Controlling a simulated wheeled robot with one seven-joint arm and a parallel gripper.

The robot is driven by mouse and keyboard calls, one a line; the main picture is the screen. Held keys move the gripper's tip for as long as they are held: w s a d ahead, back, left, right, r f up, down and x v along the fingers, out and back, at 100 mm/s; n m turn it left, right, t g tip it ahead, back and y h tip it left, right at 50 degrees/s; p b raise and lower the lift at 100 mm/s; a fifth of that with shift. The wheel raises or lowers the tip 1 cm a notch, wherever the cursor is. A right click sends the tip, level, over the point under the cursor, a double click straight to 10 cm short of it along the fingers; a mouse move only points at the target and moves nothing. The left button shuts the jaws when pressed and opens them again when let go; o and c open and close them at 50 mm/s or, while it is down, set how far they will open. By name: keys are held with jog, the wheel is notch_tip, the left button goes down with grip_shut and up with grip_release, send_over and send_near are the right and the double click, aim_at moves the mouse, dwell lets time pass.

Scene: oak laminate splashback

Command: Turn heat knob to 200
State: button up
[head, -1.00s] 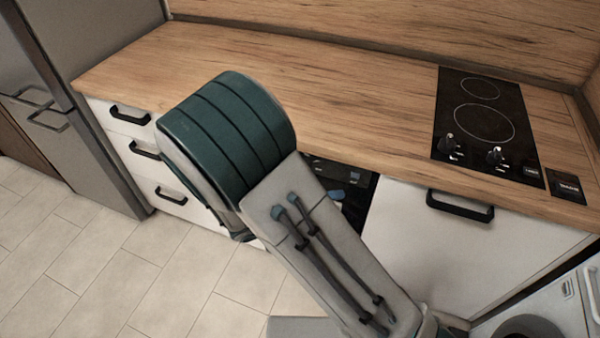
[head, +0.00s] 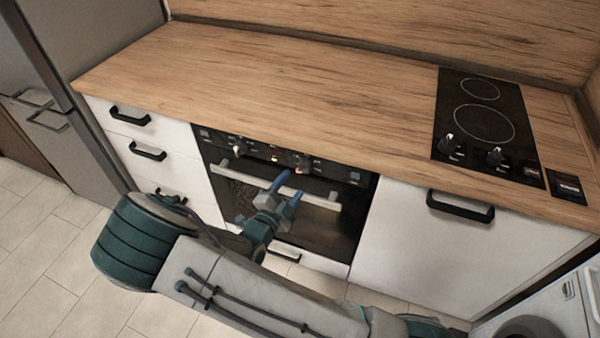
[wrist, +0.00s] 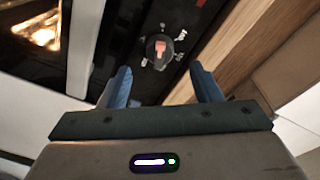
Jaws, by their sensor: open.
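A dark control panel (head: 335,169) runs along the top of the oven under the counter. In the wrist view, a round dark knob (wrist: 158,47) with a pinkish pointer lies beyond and between the fingertips (wrist: 160,74), apparently untouched. Its markings are too small to read, and I cannot tell which knob is the heat knob.
The oven handle (head: 320,200) crosses the door just below my gripper. A cooktop (head: 470,110) with two knobs is set in the wooden counter (head: 290,90). White drawers (head: 165,165) stand left and a white cabinet front (head: 410,240) right. The oven interior glows.

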aim_at(301, 172)
jog(key=x, duration=0.6)
jog(key=c, duration=1)
